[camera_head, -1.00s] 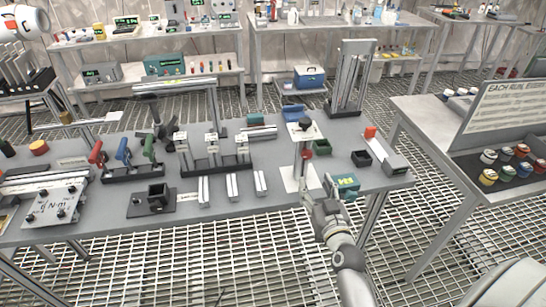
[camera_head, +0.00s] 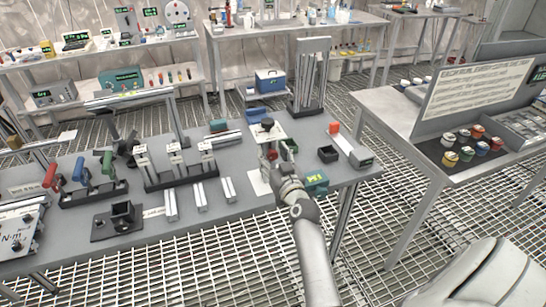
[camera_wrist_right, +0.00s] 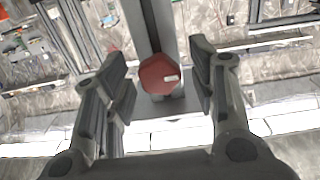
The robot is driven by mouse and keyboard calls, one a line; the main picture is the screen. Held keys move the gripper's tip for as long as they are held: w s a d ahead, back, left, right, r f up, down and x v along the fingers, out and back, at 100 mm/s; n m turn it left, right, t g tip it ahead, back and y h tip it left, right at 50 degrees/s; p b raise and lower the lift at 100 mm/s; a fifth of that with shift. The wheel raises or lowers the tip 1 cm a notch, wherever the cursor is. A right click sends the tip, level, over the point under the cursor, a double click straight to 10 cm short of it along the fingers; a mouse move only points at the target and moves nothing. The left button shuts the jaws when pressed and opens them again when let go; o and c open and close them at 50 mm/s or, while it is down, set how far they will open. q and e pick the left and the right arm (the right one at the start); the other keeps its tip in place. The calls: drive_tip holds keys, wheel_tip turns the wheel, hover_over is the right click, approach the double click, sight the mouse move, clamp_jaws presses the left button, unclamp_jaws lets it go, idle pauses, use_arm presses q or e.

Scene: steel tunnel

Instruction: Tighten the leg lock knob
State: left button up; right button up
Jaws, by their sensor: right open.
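The red knob (camera_wrist_right: 159,75) sits on a grey metal post (camera_wrist_right: 160,25) in the middle of the right wrist view. In the head view the post's stand has a plate with a black knob (camera_head: 267,122) on top, and my right arm partly hides the stand. My right gripper (camera_head: 268,158) is at the front of this stand. In the right wrist view its two fingers (camera_wrist_right: 160,62) are open, one on each side of the red knob, with clear gaps and no visible contact. My left gripper is not in view.
A green box with a display (camera_head: 316,182) stands close to the right of my gripper. A black open bin (camera_head: 328,154) is farther right. Metal bars (camera_head: 199,192) lie to the left on the grey table (camera_head: 260,218). A side table (camera_head: 385,112) stands at the right.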

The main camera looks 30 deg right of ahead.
drive_tip(key=shift+w, duration=0.1)
drive_tip(key=c, duration=1)
drive_tip(key=shift+c, duration=0.2)
